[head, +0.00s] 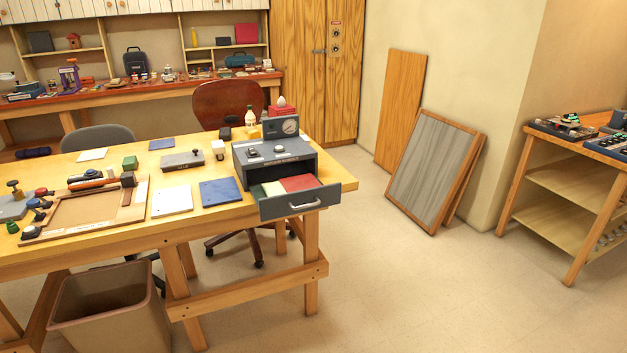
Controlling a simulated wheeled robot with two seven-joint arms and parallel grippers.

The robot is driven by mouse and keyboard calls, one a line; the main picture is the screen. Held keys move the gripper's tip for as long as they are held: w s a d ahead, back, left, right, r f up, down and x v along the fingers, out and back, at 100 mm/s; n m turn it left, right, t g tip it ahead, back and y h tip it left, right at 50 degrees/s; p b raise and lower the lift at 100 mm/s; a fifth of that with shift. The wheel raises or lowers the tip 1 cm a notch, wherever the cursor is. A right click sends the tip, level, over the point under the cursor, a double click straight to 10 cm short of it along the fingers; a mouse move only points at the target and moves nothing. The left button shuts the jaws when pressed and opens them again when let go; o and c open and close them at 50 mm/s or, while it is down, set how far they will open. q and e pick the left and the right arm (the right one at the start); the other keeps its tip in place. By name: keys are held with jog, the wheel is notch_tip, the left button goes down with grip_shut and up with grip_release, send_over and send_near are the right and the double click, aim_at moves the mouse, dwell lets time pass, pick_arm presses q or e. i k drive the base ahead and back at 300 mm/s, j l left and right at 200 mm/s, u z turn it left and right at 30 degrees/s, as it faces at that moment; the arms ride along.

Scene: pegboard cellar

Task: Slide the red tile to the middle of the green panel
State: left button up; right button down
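A grey box unit (275,151) stands at the right end of the wooden worktable, with its front drawer (300,204) pulled open. Inside the drawer lies a flat red piece (298,183), which may be the red tile. The drawer front hides part of both. A red square (246,33) also stands on the back shelf, beside a green item (225,31). Neither of my grippers is in view.
The worktable (228,212) also holds a wooden tray (85,222) with tools, a white tile (172,200), a blue tile (220,190) and a small green block (130,163). A bin (108,335) and chairs stand close by.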

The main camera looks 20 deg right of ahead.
aim_at(304, 182)
jog(key=i+j+z, duration=0.15)
jog(key=z, duration=0.25)
jog(key=i+j+z, duration=0.25)
jog(key=z, duration=0.15)
jog(key=i, duration=0.1)
